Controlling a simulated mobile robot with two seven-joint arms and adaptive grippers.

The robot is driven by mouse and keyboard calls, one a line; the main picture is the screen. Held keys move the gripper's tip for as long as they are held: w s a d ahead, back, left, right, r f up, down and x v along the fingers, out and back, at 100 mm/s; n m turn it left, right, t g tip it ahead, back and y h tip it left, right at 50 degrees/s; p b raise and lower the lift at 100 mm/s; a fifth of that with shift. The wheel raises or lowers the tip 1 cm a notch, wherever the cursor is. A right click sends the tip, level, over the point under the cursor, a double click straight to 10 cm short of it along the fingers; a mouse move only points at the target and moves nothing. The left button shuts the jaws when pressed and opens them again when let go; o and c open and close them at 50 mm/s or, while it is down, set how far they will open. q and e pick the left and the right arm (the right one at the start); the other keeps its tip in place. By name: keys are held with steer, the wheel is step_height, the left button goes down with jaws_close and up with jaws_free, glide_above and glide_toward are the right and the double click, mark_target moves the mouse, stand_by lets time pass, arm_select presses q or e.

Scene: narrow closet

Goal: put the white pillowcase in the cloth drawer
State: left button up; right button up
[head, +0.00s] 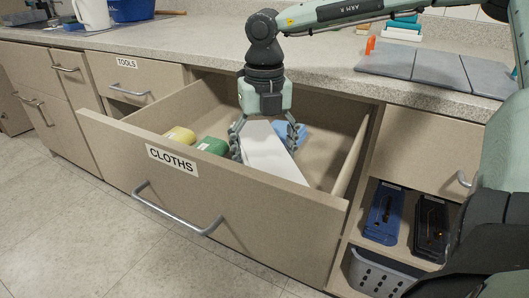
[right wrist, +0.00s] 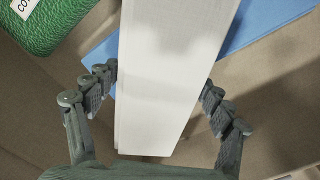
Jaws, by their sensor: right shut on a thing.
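The white pillowcase (head: 270,158) is a folded, flat white block inside the open cloth drawer (head: 225,213), whose front is labelled CLOTHS. My right gripper (head: 264,152) points down into the drawer, with one finger at each side of the pillowcase, shut on it. The right wrist view shows the pillowcase (right wrist: 163,75) between the fingers (right wrist: 159,88), above a blue cloth (right wrist: 265,22). Whether it touches the drawer floor I cannot tell. My left gripper is not in view.
In the drawer lie a yellow cloth (head: 180,135), a green cloth (head: 212,146) and the blue cloth (head: 290,133). Grey panels (head: 437,68) lie on the counter. A grey basket (head: 378,275) sits low at right.

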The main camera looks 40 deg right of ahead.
mark_target(264, 151)
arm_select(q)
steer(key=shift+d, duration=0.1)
arm_select(e)
steer(key=o, duration=0.8)
steer(key=shift+r, duration=0.1)
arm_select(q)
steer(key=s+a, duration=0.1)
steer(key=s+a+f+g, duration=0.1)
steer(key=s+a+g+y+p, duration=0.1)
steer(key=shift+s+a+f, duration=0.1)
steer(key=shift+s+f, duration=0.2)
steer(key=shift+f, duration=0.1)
arm_select(e)
step_height(264, 151, up, 12)
